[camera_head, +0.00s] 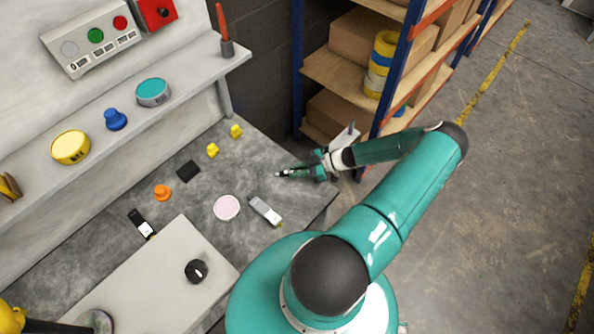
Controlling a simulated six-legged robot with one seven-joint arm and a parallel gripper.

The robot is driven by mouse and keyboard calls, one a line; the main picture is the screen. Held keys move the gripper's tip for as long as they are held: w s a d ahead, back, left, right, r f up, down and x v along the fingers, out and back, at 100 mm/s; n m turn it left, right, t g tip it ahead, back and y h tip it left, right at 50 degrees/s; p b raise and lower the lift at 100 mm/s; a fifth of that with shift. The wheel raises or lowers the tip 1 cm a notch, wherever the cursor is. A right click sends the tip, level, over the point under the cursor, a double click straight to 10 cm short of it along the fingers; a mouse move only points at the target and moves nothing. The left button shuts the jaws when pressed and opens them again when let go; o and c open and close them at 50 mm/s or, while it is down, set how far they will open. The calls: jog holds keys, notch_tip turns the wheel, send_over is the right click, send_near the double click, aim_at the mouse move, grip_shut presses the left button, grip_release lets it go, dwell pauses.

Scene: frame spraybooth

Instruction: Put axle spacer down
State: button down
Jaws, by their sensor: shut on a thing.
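My gripper (285,174) is above the right part of the grey mottled worktop (255,157), its fingers pointing left. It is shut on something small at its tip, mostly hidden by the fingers. I take this to be the axle spacer, but its shape and colour cannot be made out. I cannot tell whether it touches the worktop. Below the gripper in the picture lie a pink disc (227,207) and a grey-and-white device (265,211). To its upper left are two small yellow pieces (236,131).
A black square (188,171), an orange knob (162,192) and a black device (141,223) lie further left. A black knob (196,271) sits on a pale raised board (150,290). A rack (330,75) stands behind my arm. Bare worktop lies left of the gripper.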

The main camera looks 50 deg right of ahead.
jog(key=shift+f, duration=0.15)
jog(key=c, duration=1.3)
grip_release()
